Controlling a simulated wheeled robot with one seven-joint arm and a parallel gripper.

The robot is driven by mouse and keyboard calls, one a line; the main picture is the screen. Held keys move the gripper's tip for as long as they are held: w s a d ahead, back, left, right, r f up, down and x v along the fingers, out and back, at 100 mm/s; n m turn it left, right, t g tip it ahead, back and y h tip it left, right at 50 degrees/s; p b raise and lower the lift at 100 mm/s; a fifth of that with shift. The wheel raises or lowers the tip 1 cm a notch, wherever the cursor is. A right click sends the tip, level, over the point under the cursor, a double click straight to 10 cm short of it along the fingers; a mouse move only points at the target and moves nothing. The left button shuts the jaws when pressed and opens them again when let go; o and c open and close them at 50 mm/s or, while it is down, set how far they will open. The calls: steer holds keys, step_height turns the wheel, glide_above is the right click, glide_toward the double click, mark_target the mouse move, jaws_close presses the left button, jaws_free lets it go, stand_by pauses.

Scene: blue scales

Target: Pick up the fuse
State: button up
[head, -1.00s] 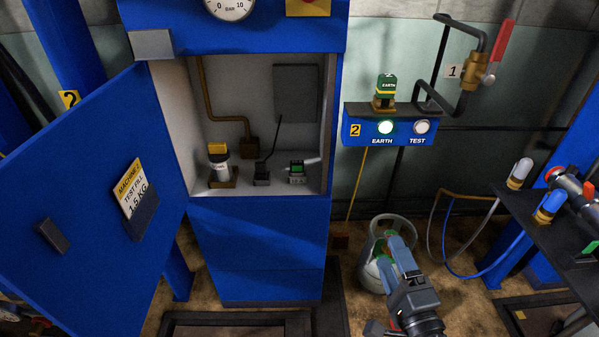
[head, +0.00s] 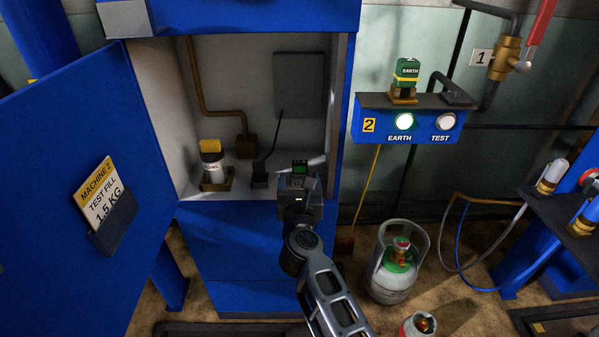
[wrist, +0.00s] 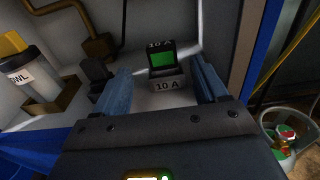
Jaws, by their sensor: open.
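The fuse (wrist: 161,60), a small black block with a green face and a "10 A" mark on top, stands upright in a light grey holder (wrist: 167,86) labelled "10 A". In the head view the fuse (head: 299,168) shows at the right of the open blue cabinet's shelf, its lower part hidden by my gripper. My gripper (wrist: 160,77) is open and empty. Its two blue fingers lie left and right of the holder in the wrist view, with the fuse just beyond the gap. In the head view my gripper (head: 300,188) is at the cabinet's front opening.
A white canister with a yellow cap (head: 211,160) and a small black block (head: 259,174) stand left of the fuse. The cabinet's right wall (head: 340,110) is close by. A green EARTH block (head: 405,73) sits on a blue box outside. A gas cylinder (head: 393,275) stands below right.

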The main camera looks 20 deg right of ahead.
mark_target(300, 168)
steer(key=b+x, duration=0.2)
steer(key=x, duration=0.4)
steer(key=shift+w+d+f, duration=0.1)
steer(key=shift+w+d, duration=0.1)
steer(key=shift+w, duration=0.05)
steer(key=c, duration=1)
steer(key=shift+c, duration=0.2)
